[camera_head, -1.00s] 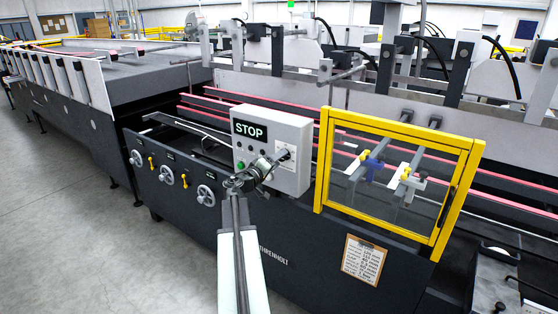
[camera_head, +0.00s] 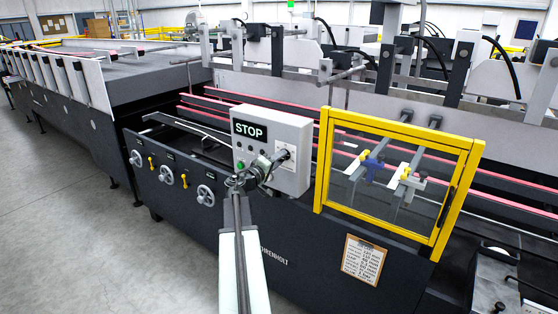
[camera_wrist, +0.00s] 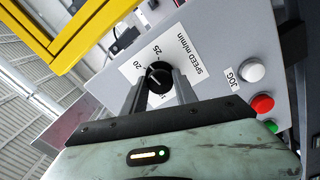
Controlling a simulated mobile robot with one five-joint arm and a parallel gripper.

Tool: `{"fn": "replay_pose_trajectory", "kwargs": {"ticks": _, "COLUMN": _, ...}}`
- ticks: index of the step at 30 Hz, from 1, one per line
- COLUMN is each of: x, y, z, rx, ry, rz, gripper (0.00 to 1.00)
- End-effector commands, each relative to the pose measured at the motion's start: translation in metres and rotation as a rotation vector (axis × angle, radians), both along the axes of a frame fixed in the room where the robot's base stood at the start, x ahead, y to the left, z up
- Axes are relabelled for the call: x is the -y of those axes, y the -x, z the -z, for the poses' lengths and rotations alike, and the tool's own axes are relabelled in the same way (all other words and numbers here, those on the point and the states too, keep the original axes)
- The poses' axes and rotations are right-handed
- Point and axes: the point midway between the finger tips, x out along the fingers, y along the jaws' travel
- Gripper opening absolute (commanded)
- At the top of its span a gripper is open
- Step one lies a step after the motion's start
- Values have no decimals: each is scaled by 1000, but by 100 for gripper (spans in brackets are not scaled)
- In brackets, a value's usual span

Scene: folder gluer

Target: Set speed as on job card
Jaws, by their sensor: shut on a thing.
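The speed knob (camera_wrist: 160,76) is black and sits on a white dial plate marked "SPEED m/min" in the wrist view. The numbers 20 and 25 are readable, and another lower mark is partly hidden by my gripper. A pale pointer line shows on the knob, roughly between 20 and 25, but its exact setting is hard to read. My gripper (camera_wrist: 160,92) is shut on the knob, with one finger on each side. In the head view my gripper (camera_head: 272,163) is at the right part of the grey control box (camera_head: 296,132). The job card (camera_head: 363,260) hangs on the machine front, its text too small to read.
A "STOP" display (camera_head: 249,131) is on the box's left part. In the wrist view, a white JOG button (camera_wrist: 252,69), a red button (camera_wrist: 262,104) and a green button (camera_wrist: 270,126) lie right of the dial. A yellow guard frame (camera_head: 396,130) stands right of the box.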

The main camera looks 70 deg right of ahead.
Motion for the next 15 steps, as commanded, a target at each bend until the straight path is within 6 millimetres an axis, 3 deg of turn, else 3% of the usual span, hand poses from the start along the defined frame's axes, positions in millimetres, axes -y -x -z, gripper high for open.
{"fn": "replay_pose_trajectory", "kwargs": {"ticks": 15, "x": 0, "y": 0, "z": 0, "rx": -306, "ry": -82, "rz": 0, "gripper": 0}}
